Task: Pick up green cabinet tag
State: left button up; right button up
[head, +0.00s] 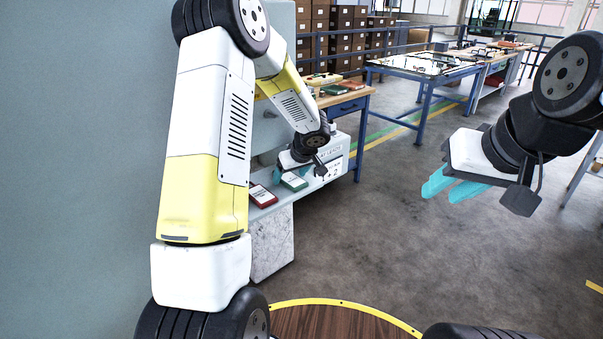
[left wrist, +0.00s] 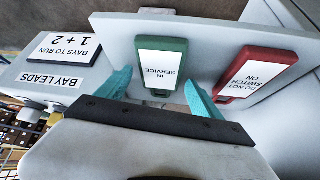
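The green tag (head: 293,182) with a white label lies on the grey shelf in the head view. It also shows in the left wrist view (left wrist: 162,65), where its label reads "IN SERVICE" upside down. My left gripper (head: 289,173) is at the tag. In the left wrist view its teal fingers (left wrist: 159,84) are open, one on each side of the tag's near end. I cannot tell whether they touch it. My right gripper (head: 446,190) hangs over the floor at the right, its teal fingers apart with nothing between them.
A red tag (left wrist: 255,72) reading "DO NOT SWITCH ON" lies beside the green one; the head view also shows it (head: 262,196). A grey box with a "BAY LEADS" label (left wrist: 49,79) adjoins the shelf. A large grey panel (head: 80,150) stands close at left.

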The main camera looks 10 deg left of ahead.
pick_arm(q)
jog(key=c, duration=1.2)
jog(key=shift+r, duration=0.1)
jog(key=shift+r, duration=0.2)
jog(key=s+d, duration=0.8)
jog(key=s, duration=0.1)
jog(key=s+d, duration=0.3)
jog(key=s, duration=0.1)
jog(key=shift+s+d, duration=0.35)
jog(key=shift+d, duration=0.05)
